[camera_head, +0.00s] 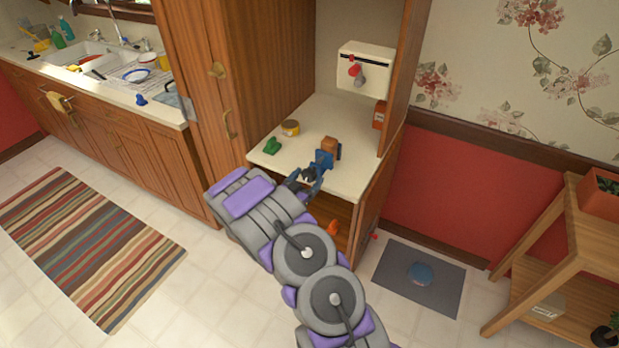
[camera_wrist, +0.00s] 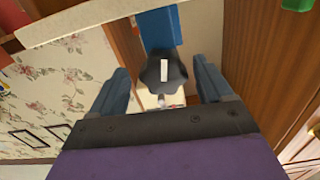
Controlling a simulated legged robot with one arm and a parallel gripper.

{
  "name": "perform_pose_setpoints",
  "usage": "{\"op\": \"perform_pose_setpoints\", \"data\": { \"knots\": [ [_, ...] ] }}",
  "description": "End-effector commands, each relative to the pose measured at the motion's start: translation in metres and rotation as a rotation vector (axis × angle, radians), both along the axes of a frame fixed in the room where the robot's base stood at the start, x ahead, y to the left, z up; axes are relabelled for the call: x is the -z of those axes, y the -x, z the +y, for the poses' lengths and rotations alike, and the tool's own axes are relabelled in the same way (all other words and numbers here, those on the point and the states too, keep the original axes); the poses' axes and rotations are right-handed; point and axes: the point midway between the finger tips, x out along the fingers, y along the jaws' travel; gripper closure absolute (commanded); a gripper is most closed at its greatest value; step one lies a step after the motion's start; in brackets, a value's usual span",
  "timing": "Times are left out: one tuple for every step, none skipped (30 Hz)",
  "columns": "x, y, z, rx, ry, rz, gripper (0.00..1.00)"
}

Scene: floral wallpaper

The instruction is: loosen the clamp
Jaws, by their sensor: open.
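The clamp (camera_head: 323,159) is blue and sits at the front edge of the cabinet's cream shelf, beside a brown wooden block (camera_head: 330,144). In the wrist view its blue body (camera_wrist: 160,27) shows at the top, with a dark lobed knob (camera_wrist: 163,72) bearing a white stripe. My gripper (camera_head: 309,180) is at the shelf edge, just in front of the clamp. In the wrist view the fingers of my gripper (camera_wrist: 161,68) stand apart on both sides of the knob, with gaps visible. The screw behind the knob is mostly hidden.
The cream shelf (camera_head: 310,116) also holds a green object (camera_head: 271,146) and a yellow tin (camera_head: 290,127). A white box (camera_head: 366,69) is mounted at the back. An orange object (camera_head: 333,227) lies below.

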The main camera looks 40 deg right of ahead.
Motion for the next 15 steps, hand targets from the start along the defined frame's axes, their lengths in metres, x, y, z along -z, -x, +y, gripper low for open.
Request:
{"op": "perform_pose_setpoints", "data": {
  "knots": [
    [0.000, -0.002, -0.003, -0.001, 0.002, -0.001, 0.21],
    [0.000, -0.003, -0.005, -0.001, 0.002, -0.001, 0.21],
    [0.000, -0.004, -0.008, -0.001, 0.003, 0.000, 0.21],
    [0.000, -0.005, -0.009, -0.002, 0.002, 0.000, 0.21],
    [0.000, -0.006, -0.011, -0.002, 0.002, 0.000, 0.21],
    [0.000, -0.007, -0.013, -0.003, 0.001, 0.000, 0.21],
    [0.000, -0.007, -0.015, -0.002, 0.001, 0.000, 0.21],
    [0.000, -0.007, -0.017, -0.002, 0.000, -0.001, 0.21],
    [0.000, -0.008, -0.019, -0.002, -0.001, -0.001, 0.21],
    [0.000, -0.008, -0.019, -0.002, -0.001, -0.001, 0.21],
    [0.000, -0.008, -0.019, -0.002, -0.002, -0.002, 0.21],
    [0.001, -0.008, -0.020, -0.002, -0.003, -0.001, 0.21],
    [0.001, -0.008, -0.021, -0.002, -0.003, -0.001, 0.21],
    [0.001, -0.008, -0.021, -0.002, -0.003, -0.001, 0.21],
    [0.001, -0.008, -0.021, -0.002, -0.003, -0.001, 0.21]
  ]
}}
